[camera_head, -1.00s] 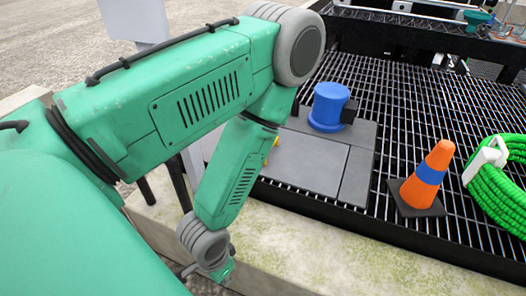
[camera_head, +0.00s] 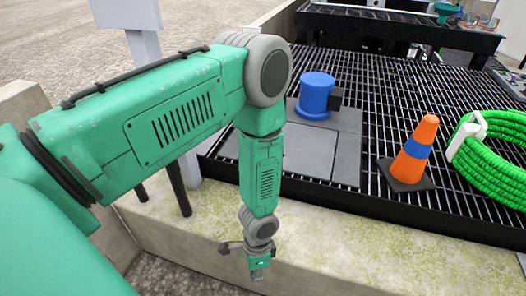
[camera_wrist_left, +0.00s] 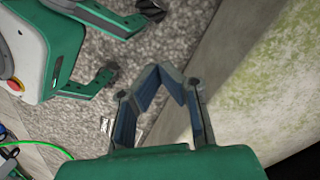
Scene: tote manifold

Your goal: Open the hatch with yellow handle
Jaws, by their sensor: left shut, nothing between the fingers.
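My left gripper (camera_head: 257,274) hangs in front of the pale concrete ledge, low in the middle of the head view. In the left wrist view its fingers (camera_wrist_left: 161,70) meet at the tips with nothing between them. The grey hatch panels (camera_head: 310,150) lie in the black grating, beyond and to the right of my left forearm. The forearm covers their left part. The yellow handle does not show now and seems hidden behind that arm. My right gripper is in neither view.
A blue cylinder (camera_head: 316,95) stands at the back of the panels. An orange cone (camera_head: 412,157) and a coiled green hose (camera_head: 492,150) rest on the grating (camera_head: 400,95) to the right. The concrete ledge (camera_head: 330,225) runs along the front. A grey post (camera_head: 145,50) stands behind my arm.

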